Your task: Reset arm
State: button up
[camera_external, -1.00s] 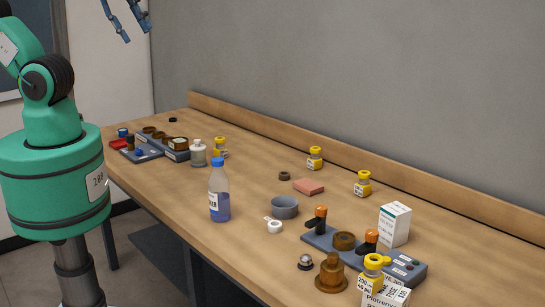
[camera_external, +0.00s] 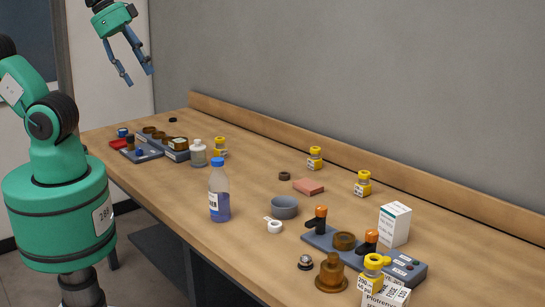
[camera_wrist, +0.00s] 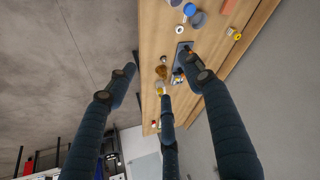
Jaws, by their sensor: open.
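My gripper (camera_external: 139,78) hangs at the top left of the external view, high above the far left end of the table (camera_external: 250,235). Its blue fingers are spread apart with nothing between them. It touches nothing. In the wrist view my gripper's dark fingers (camera_wrist: 155,74) reach up from the bottom, wide apart, with the table and the grey floor far beyond them.
A bottle with blue liquid (camera_external: 219,195) stands near the front edge. A blue-grey fixture with orange-topped levers (camera_external: 320,240), yellow-capped vials (camera_external: 315,158) and a white box (camera_external: 395,224) stand to the right. Another fixture (camera_external: 175,153) is at the far left. Air around my gripper is clear.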

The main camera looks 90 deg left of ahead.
notch_tip(320, 180, down, 7)
jog(key=b, duration=0.5)
jog(key=shift+r, duration=0.15)
jog(key=shift+o, duration=0.5)
dwell(0.5)
jog(key=o, duration=0.4)
